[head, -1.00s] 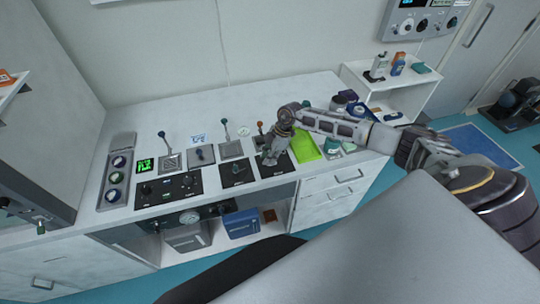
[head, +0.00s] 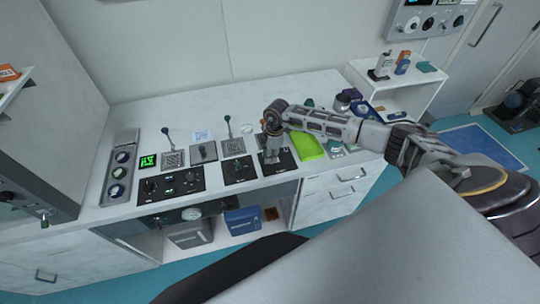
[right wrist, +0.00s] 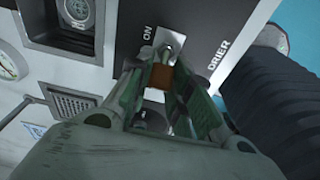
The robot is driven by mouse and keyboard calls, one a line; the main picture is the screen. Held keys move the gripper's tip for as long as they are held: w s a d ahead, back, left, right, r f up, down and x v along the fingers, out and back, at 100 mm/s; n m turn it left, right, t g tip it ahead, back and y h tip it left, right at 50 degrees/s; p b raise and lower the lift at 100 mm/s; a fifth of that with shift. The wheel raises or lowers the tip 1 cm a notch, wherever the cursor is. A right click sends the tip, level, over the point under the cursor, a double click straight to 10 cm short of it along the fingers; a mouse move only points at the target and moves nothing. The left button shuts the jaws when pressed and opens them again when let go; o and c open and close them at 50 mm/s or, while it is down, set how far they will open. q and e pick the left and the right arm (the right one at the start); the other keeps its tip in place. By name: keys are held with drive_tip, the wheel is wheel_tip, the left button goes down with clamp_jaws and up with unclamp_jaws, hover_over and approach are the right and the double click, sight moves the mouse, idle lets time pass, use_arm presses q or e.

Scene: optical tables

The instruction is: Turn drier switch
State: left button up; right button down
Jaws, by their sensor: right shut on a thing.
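The drier panel (head: 289,161) is a black plate on the white bench top. In the right wrist view the panel (right wrist: 207,22) shows the words "ON" and "DRIER". A silver switch part (right wrist: 170,44) stands beside "ON". My right gripper (head: 271,156) is over the drier panel, pointing down. In the right wrist view its green fingers (right wrist: 160,78) are closed around a brown-orange block (right wrist: 160,75), which looks like the drier switch's handle. The gripper hides most of the switch in the head view. My left gripper is not in view.
Other black panels (head: 170,186) and blue-topped levers (head: 229,133) stand left of my gripper. A lime-green tray (head: 308,146) lies close on its right. A gauge (right wrist: 8,66) and a grille (right wrist: 74,105) are near the gripper.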

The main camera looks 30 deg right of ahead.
drive_tip(key=shift+s+a+f, duration=0.1)
drive_tip(key=c, duration=1.3)
unclamp_jaws()
drive_tip(key=shift+d+r, duration=0.2)
drive_tip(key=shift+r, duration=0.8)
drive_tip(key=r, duration=0.6)
drive_tip(key=d+r, duration=0.1)
drive_tip(key=r, duration=0.3)
drive_tip(key=shift+s, duration=0.1)
drive_tip(key=shift+a, duration=0.1)
